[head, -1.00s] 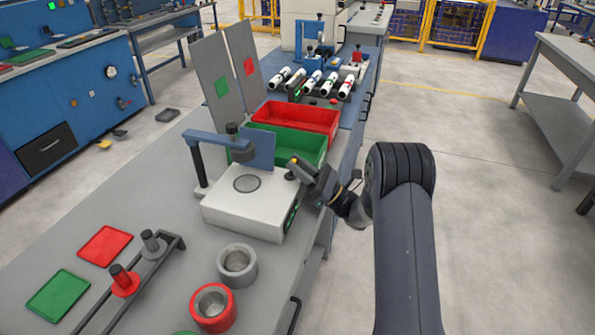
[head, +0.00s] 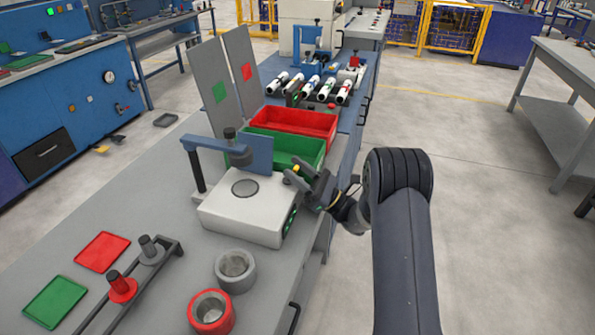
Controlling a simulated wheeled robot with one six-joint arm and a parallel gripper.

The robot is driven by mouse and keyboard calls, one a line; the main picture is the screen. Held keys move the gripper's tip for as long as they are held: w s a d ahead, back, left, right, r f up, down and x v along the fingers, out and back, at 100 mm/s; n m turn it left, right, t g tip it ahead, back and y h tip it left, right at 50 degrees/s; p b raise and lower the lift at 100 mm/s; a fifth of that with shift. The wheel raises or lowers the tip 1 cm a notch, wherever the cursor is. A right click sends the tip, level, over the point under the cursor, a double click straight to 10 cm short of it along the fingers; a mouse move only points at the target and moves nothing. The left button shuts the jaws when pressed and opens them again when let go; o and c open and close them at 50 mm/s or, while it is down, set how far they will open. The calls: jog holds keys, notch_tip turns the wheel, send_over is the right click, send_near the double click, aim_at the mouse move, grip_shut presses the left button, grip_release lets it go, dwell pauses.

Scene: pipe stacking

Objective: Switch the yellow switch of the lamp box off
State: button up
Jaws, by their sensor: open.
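The lamp box (head: 245,212) is a white box on the grey workbench, with a dark round disc on its top and a lamp arm above it. Its front right face carries a dark panel with green lit marks (head: 290,220). A small yellow spot (head: 296,168) shows at my gripper's tips, above the box's right corner; I cannot tell whether it is the switch. My gripper (head: 297,177) is open, just right of and above the box's back right corner, with no object seen between its fingers. Whether it touches the box cannot be told.
A green bin (head: 308,150) and a red bin (head: 325,125) stand behind the box. A grey ring and a red ring (head: 211,310) stand in front of it. A rack with red and grey plungers (head: 122,289) is at the front left.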

jog(key=b+v, duration=0.3)
jog(key=v, duration=0.5)
jog(key=shift+d+f+b, duration=0.15)
jog(key=shift+f+b, duration=0.15)
jog(key=shift+f, duration=0.15)
jog(key=b+v, duration=0.2)
jog(key=b, duration=0.2)
jog(key=shift+r, duration=0.15)
jog(key=shift+s+d, duration=0.1)
jog(key=shift+r, duration=0.1)
jog(key=p+x, duration=0.3)
jog(key=p, duration=0.2)
jog(key=shift+d+r+p, duration=0.1)
jog(key=shift+r+p, duration=0.05)
jog(key=shift+p, duration=0.2)
jog(key=p+x, duration=0.2)
jog(key=x, duration=0.5)
jog(key=shift+a+r, duration=0.1)
jog(key=shift+a, duration=0.3)
